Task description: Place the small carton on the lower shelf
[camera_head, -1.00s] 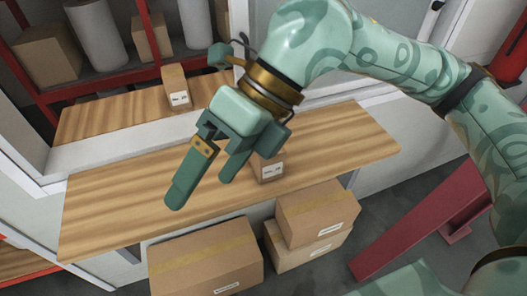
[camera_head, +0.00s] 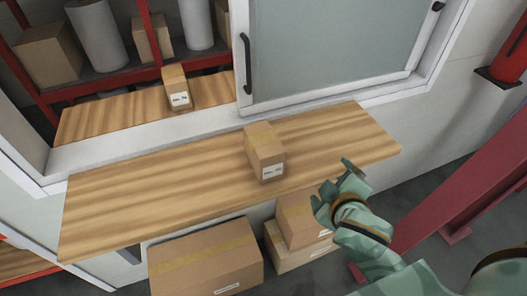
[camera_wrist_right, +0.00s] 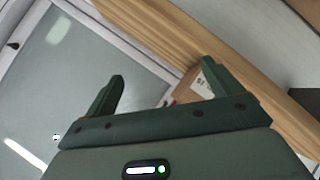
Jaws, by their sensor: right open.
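A small brown carton (camera_head: 265,150) with a white label stands on the near wooden shelf (camera_head: 130,205) under the window opening. A similar small carton (camera_head: 176,90) stands on the wooden shelf (camera_head: 105,120) beyond the opening. My right gripper (camera_head: 337,187) is open and empty, in front of the near shelf's front edge, to the right of and apart from the near carton. In the right wrist view the open fingers (camera_wrist_right: 163,86) show, with part of a carton (camera_wrist_right: 202,83) behind the right finger. My left gripper is out of view. I cannot tell which shelf is the lower one.
Larger cartons (camera_head: 205,258) and stacked cartons (camera_head: 300,218) stand beneath the near shelf. A sliding glass pane (camera_head: 330,45) with a black handle covers the right of the opening. A red rack (camera_head: 100,82) holds rolls and boxes behind. A red beam (camera_head: 440,210) stands at right.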

